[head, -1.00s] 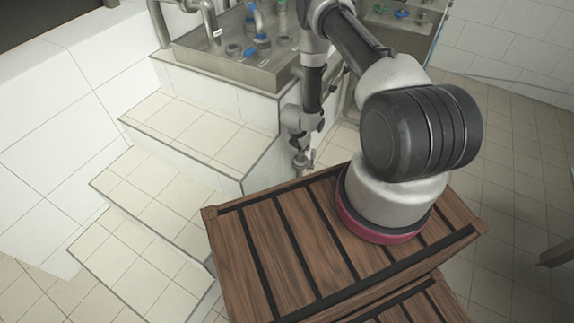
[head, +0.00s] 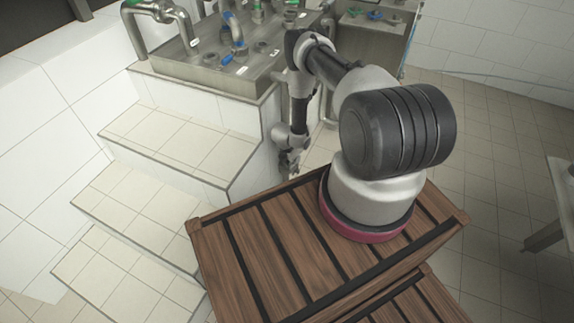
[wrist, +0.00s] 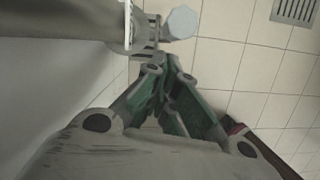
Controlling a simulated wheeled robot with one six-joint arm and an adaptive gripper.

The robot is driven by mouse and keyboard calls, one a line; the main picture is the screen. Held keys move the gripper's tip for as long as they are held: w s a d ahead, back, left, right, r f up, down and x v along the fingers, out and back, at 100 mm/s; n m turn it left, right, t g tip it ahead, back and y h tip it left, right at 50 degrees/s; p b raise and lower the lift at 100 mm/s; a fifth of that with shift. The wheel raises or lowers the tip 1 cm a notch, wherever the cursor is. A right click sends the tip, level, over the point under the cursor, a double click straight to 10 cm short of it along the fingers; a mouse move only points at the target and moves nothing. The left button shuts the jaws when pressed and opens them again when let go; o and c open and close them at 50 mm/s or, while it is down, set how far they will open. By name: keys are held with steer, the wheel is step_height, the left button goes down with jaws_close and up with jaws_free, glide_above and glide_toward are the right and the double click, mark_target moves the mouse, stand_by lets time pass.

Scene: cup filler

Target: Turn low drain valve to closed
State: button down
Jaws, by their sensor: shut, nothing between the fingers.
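My gripper (head: 289,165) hangs low beside the tiled steps in the head view, its fingers small there. In the wrist view my gripper (wrist: 168,62) shows its green-sided fingers closed together, with nothing between them. Just past the fingertips is a grey pipe fitting (wrist: 146,30) with a flange, and a pale many-sided piece (wrist: 181,22) beside it. These look like the low drain valve, but I cannot tell its handle's position. The fingertips overlap the fitting's lower edge in the picture; I cannot tell whether they touch. The valve is not clear in the head view.
White tiled steps (head: 135,185) rise on the left to a steel basin (head: 190,82) with pipes and blue and green valves. A slatted wooden platform (head: 262,240) lies under my arm. A floor grate (wrist: 296,10) shows in the wrist view. Tiled floor (head: 485,180) is open at right.

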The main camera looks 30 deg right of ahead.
steer(key=shift+w+d, duration=0.2)
steer(key=shift+d, duration=0.2)
steer(key=shift+w+d+r, duration=0.3)
steer(key=shift+w+d, duration=0.2)
steer(key=shift+d, duration=0.15)
steer(key=shift+a, duration=0.1)
